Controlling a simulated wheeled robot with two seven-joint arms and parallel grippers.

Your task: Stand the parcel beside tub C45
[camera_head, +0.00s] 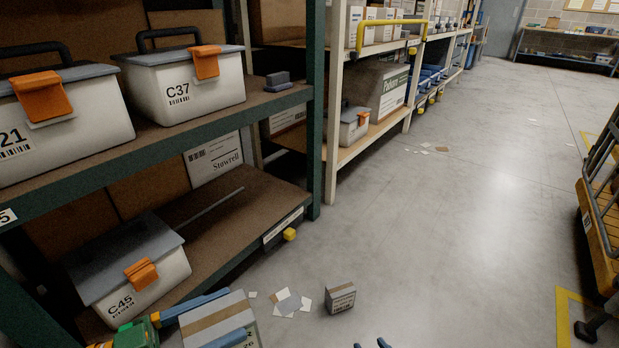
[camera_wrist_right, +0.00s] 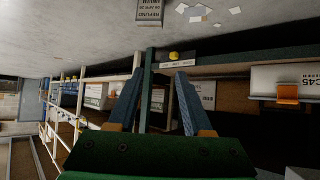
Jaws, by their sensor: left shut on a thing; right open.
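Tub C45 (camera_head: 130,268), a white tub with grey lid and orange clasp, stands on the lower shelf at the left. It also shows in the right wrist view (camera_wrist_right: 272,78). The parcel (camera_head: 212,318), grey-white with a brown tape band, is between the blue fingers of my left gripper (camera_head: 236,313), which is shut on it. The parcel is in front of the shelf, to the right of tub C45; its lower part is cut off by the picture edge. My right gripper (camera_wrist_right: 159,74) is open and empty; only its fingertips show at the bottom of the head view (camera_head: 372,345).
Tubs C37 (camera_head: 185,88) and one ending in 21 (camera_head: 60,125) stand above. A small labelled box (camera_head: 340,297) and paper scraps (camera_head: 289,302) lie on the floor. A cart (camera_head: 600,220) stands at right.

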